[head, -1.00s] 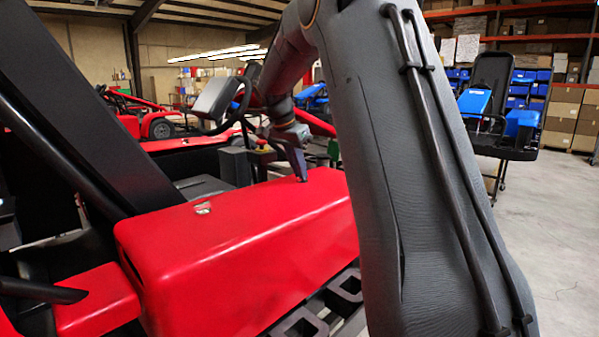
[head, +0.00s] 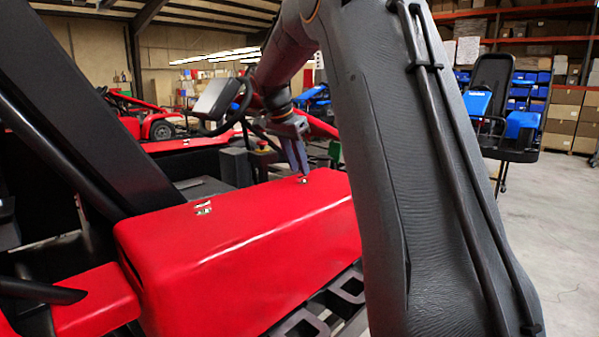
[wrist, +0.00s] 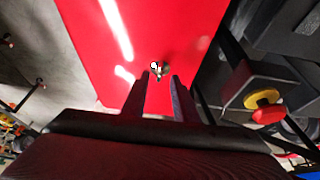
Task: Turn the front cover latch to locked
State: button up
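The red front cover (head: 240,245) of the kart fills the lower middle of the head view. It also fills the upper middle of the wrist view (wrist: 110,55). A small metal latch (wrist: 158,69) sits on the cover, just beyond my fingertips in the wrist view. In the head view this latch (head: 303,180) is at the cover's far right end, right below my gripper (head: 302,172). A second small metal fitting (head: 203,208) is on the cover's left part. My gripper (wrist: 160,78) is open, its fingers apart with nothing between them. The latch's turn position is too small to tell.
A red and yellow button (wrist: 266,106) stands right of the cover in the wrist view. A steering wheel (head: 232,112) and a dark bar (head: 75,110) rise behind and left of the cover. Open floor (head: 565,240) lies at right.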

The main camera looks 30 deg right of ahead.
jog(key=b+v, duration=0.1)
jog(key=v, duration=0.4)
jog(key=shift+r, duration=0.2)
